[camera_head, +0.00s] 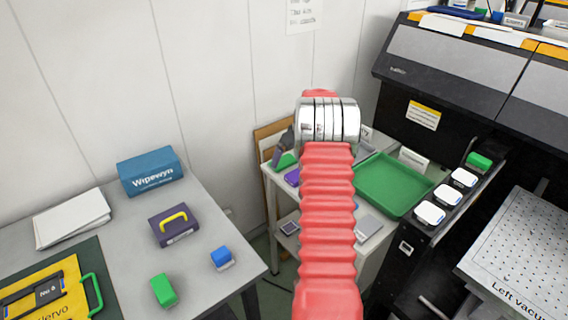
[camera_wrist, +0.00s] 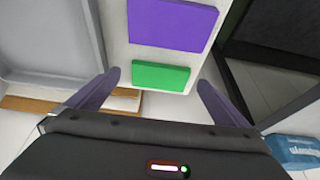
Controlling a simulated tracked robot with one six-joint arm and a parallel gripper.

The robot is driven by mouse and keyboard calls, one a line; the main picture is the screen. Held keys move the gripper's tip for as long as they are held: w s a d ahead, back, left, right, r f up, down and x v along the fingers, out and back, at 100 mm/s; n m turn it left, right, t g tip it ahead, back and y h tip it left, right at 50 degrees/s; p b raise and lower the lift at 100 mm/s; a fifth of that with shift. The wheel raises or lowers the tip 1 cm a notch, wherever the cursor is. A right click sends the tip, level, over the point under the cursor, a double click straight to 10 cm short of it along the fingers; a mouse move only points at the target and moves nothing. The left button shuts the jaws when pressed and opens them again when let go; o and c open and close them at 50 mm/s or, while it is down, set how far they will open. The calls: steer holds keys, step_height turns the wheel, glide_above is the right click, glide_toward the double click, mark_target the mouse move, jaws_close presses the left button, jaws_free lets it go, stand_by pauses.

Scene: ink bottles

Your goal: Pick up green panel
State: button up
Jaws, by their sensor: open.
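The green panel (camera_wrist: 160,76) is a small flat green piece on the pale top of a white cart, beside a larger purple panel (camera_wrist: 171,22). In the wrist view it shows between the two fingertips of my gripper (camera_wrist: 159,79), with gaps on both sides. The fingers are open and hold nothing; how far above the panel they are I cannot tell. In the head view the green panel (camera_head: 286,161) shows just below a dark finger of my gripper (camera_head: 282,150). My red arm hides much of the gripper there.
A green tray (camera_head: 393,185) lies on the cart, right of my arm. A black machine (camera_head: 408,140) stands behind it, with white-capped bottles (camera_head: 430,213) along its edge. A grey table (camera_head: 120,235) at left holds a blue box (camera_head: 151,171). A wall stands close behind the cart.

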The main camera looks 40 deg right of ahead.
mark_target(286, 163)
steer(key=shift+x, duration=1.85)
steer(key=shift+w, duration=0.1)
steer(key=shift+a, duration=0.1)
steer(key=shift+c, duration=0.4)
steer(key=c, duration=0.9)
steer(key=shift+o, duration=0.2)
steer(key=shift+r, duration=0.1)
step_height(286, 163, up, 10)
